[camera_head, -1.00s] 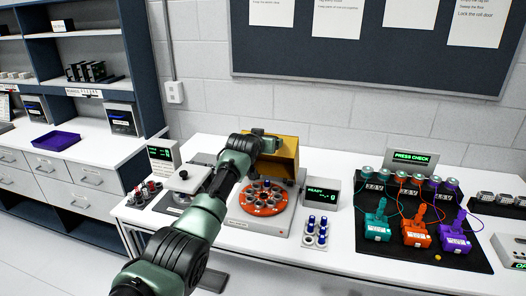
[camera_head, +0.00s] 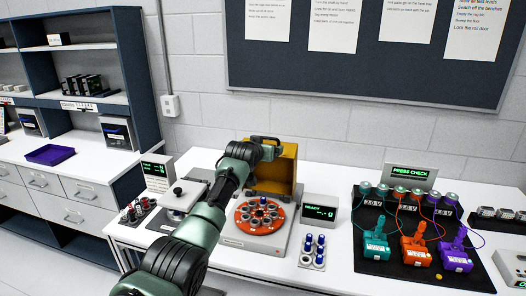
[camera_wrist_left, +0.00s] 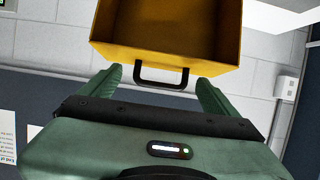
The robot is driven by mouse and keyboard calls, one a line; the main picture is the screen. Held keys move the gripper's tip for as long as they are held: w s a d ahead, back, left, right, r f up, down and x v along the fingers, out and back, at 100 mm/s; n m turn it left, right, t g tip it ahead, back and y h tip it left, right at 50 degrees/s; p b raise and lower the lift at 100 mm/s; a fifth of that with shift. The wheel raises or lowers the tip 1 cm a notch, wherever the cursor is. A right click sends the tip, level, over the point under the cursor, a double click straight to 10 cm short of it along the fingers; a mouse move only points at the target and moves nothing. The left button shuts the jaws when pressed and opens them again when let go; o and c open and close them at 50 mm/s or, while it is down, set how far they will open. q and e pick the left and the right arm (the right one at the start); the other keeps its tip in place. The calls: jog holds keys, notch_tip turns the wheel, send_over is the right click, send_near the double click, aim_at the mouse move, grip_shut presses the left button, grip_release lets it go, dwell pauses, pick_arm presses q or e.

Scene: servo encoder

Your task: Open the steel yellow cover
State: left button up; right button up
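The yellow steel cover (camera_head: 284,168) stands tipped up behind the orange round carousel (camera_head: 243,232), its hollow inside facing the front. The carousel is uncovered and carries several small cylinders. The left wrist view shows the cover (camera_wrist_left: 215,51) close ahead, with its black handle (camera_wrist_left: 161,85) hanging at its near edge. My left gripper (camera_wrist_left: 160,88) is open, one green finger on each side of the handle, with gaps to both. In the head view my left gripper (camera_head: 268,149) is at the cover's upper left and hides part of it. My right gripper is not in view.
A READY display (camera_head: 319,208) and a rack of blue-topped cylinders (camera_head: 312,252) stand right of the carousel. A black mat (camera_head: 367,262) with teal, orange and purple devices lies further right. A grey press-like device (camera_head: 176,204) stands left. The wall is behind.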

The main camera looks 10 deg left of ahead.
pick_arm(q)
jog(key=shift+s+f, duration=0.1)
jog(key=shift+f, duration=0.15)
jog(key=shift+s, duration=0.1)
jog(key=b+v, duration=0.2)
jog(key=v, duration=0.5)
jog(key=shift+s+r, duration=0.3)
dwell(0.8)
